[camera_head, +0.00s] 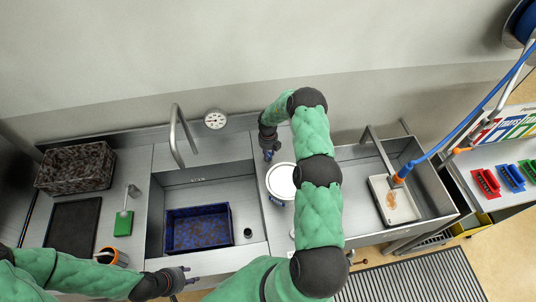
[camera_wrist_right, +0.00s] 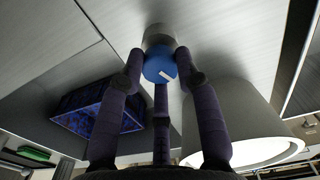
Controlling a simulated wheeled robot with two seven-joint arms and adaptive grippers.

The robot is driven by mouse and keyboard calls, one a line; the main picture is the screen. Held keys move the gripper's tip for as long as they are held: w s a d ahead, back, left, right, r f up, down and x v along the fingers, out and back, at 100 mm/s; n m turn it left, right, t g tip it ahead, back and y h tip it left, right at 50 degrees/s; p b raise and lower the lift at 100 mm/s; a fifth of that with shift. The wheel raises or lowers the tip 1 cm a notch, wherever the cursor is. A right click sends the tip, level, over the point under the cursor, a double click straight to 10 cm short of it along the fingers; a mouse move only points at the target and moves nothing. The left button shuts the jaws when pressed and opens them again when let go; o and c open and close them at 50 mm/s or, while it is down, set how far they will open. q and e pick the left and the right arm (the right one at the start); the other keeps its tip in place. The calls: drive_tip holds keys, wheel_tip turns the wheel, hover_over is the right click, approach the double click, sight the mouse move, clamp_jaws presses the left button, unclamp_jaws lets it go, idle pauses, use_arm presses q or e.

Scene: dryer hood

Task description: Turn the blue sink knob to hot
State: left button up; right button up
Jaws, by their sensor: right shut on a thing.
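The blue sink knob (camera_wrist_right: 160,66) has a white mark and sits on a grey cylindrical base, in the middle of the right wrist view. My right gripper (camera_wrist_right: 160,72) is shut on it, with fingers on both sides and one below. In the head view my right gripper (camera_head: 268,148) is at the back of the sink counter, right of the basin, and the knob is mostly hidden there. The white mark points toward the lower right in the wrist view. My left gripper (camera_head: 188,276) is empty at the counter's front edge, its fingers apart.
A white round container (camera_head: 281,180) stands close to my right gripper. A blue bin (camera_head: 198,228) lies in the sink basin, under a tall faucet (camera_head: 176,135). A round gauge (camera_head: 215,118) is at the back. A wicker basket (camera_head: 76,167) and a green brush (camera_head: 123,223) are at left.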

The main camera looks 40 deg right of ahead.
drive_tip(key=n, duration=0.2)
drive_tip(key=n+b, duration=0.1)
drive_tip(key=shift+s+a+f+n, duration=0.1)
drive_tip(key=shift+s+f+n, duration=0.1)
drive_tip(key=shift+n, duration=0.2)
drive_tip(key=n, duration=0.3)
drive_tip(key=shift+n, duration=0.3)
drive_tip(key=n, duration=0.3)
drive_tip(key=shift+n+b, duration=0.3)
drive_tip(key=n, duration=0.4)
drive_tip(key=shift+n, duration=0.3)
drive_tip(key=n, duration=0.3)
drive_tip(key=shift+n, duration=0.3)
drive_tip(key=n, duration=0.4)
drive_tip(key=shift+r, duration=0.1)
drive_tip(key=n, duration=0.4)
drive_tip(key=shift+w+n, duration=0.1)
drive_tip(key=shift+n, duration=2)
